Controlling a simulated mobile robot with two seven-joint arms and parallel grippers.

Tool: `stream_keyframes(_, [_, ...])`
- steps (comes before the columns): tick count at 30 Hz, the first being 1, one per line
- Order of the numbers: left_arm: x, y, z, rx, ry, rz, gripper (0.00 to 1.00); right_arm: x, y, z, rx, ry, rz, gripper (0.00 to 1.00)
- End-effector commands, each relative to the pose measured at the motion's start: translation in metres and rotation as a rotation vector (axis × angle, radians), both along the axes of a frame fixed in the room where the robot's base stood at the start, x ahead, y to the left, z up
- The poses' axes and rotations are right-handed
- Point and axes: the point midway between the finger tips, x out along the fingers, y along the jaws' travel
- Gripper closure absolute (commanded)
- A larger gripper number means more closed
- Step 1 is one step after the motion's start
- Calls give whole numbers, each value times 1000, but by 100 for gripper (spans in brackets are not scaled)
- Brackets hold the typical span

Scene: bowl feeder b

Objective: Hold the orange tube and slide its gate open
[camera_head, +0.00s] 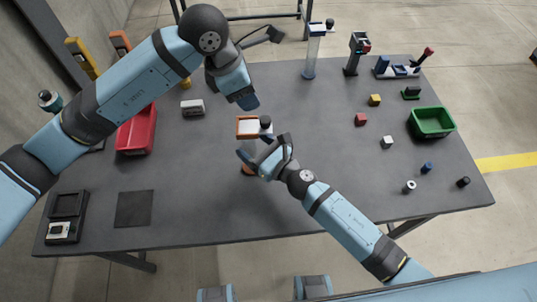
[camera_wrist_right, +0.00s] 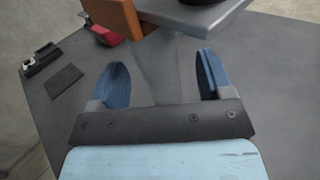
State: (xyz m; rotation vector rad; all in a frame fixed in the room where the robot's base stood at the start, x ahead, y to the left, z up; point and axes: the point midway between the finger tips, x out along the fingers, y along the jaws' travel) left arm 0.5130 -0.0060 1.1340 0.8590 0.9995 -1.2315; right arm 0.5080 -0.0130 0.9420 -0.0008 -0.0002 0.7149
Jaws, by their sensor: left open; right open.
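The orange tube (camera_head: 247,127) stands near the middle of the table, with an orange collar on top, a clear body and an orange foot. Its gate (camera_head: 260,128) is a grey plate at the collar with a black knob (camera_head: 265,121). In the right wrist view the orange collar (camera_wrist_right: 121,17) and grey gate plate (camera_wrist_right: 195,14) show at the top. My right gripper (camera_wrist_right: 162,82) is open, its blue fingers on either side of the clear body below the collar; contact is not visible. My left gripper (camera_head: 247,101) is open and empty, above and behind the tube, apart from the knob.
A red bin (camera_head: 137,133) and a grey block (camera_head: 193,107) lie to the left. Another clear tube (camera_head: 312,55) stands at the back. Small cubes, cylinders and a green bin (camera_head: 432,122) are at the right. The table's front middle (camera_head: 215,215) is clear.

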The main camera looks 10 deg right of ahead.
Motion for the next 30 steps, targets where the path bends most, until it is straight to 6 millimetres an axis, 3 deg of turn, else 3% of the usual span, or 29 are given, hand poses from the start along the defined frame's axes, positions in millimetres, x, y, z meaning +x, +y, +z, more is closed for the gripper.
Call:
stream_keyframes(6, [0, 0, 0, 0, 0, 0, 57, 13, 12, 0, 1, 1, 0, 27])
stream_keyframes(15, [0, 0, 0, 0, 0, 0, 57, 15, 13, 0, 1, 1, 0, 27])
stream_keyframes(23, [0, 0, 0, 0, 0, 0, 57, 14, 13, 0, 1, 1, 0, 84])
stream_keyframes(24, [0, 0, 0, 0, 0, 0, 57, 14, 13, 0, 1, 1, 0, 59])
stream_keyframes(29, [0, 0, 0, 0, 0, 0, 57, 14, 13, 0, 1, 1, 0, 96])
stream_keyframes(30, [0, 0, 0, 0, 0, 0, 53, 14, 13, 0, 1, 1, 0, 100])
